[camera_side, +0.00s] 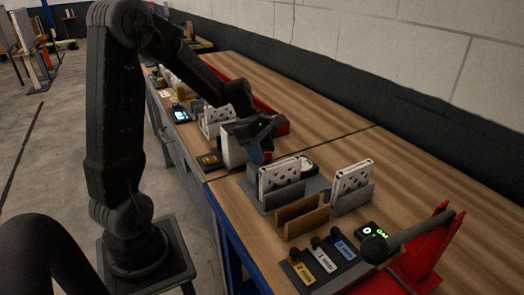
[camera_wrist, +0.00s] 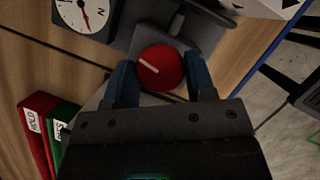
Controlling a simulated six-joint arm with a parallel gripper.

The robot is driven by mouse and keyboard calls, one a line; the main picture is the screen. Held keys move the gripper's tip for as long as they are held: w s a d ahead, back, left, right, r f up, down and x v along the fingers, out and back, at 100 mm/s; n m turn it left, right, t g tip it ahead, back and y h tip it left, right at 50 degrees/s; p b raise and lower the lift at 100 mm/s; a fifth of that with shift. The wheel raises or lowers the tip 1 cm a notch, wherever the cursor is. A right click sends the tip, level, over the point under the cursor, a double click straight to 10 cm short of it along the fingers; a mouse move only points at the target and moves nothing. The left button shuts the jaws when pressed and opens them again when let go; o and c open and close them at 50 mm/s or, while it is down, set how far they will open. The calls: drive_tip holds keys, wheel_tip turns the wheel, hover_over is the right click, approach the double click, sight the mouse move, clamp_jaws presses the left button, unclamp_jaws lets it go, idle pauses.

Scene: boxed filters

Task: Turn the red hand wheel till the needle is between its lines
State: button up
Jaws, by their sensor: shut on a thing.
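The red hand wheel (camera_wrist: 160,68) has a white mark on its face and sits on a grey mount in the wrist view. My gripper (camera_wrist: 162,80) is shut on the wheel, with one blue finger on each side of it. A white dial (camera_wrist: 84,14) with a red needle (camera_wrist: 86,20) is cut off at the top left of that view. The needle points toward the lower part of the face; I cannot make out its lines clearly. In the side view my gripper (camera_side: 261,155) points down at the bench, and the wheel is hidden there.
A brown holder (camera_side: 302,216) and a panel of labelled knobs (camera_side: 322,262) are nearer. Red and green cases (camera_wrist: 40,125) lie left in the wrist view.

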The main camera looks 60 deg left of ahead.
drive_tip(key=shift+m, duration=0.5)
drive_tip(key=shift+c, duration=0.2)
drive_tip(key=m+g, duration=0.1)
drive_tip(key=m, duration=0.3)
drive_tip(key=shift+w+g+h, duration=0.1)
drive_tip(key=shift+g+h, duration=0.3)
drive_tip(key=m+g, duration=0.1)
drive_tip(key=m, duration=0.1)
drive_tip(key=m+g, duration=0.1)
drive_tip(key=m, duration=0.2)
drive_tip(key=shift+w, duration=0.1)
drive_tip(key=m+g, duration=0.1)
drive_tip(key=m, duration=0.2)
drive_tip(key=m+g+y, duration=0.1)
drive_tip(key=m, duration=0.1)
drive_tip(key=shift+w+m, duration=0.1)
drive_tip(key=shift+m, duration=0.3)
drive_tip(key=m+y, duration=0.1)
drive_tip(key=m, duration=0.3)
drive_tip(key=shift+d+m+g+y, duration=0.1)
drive_tip(key=shift+m+g+y, duration=0.3)
drive_tip(key=o, duration=0.9)
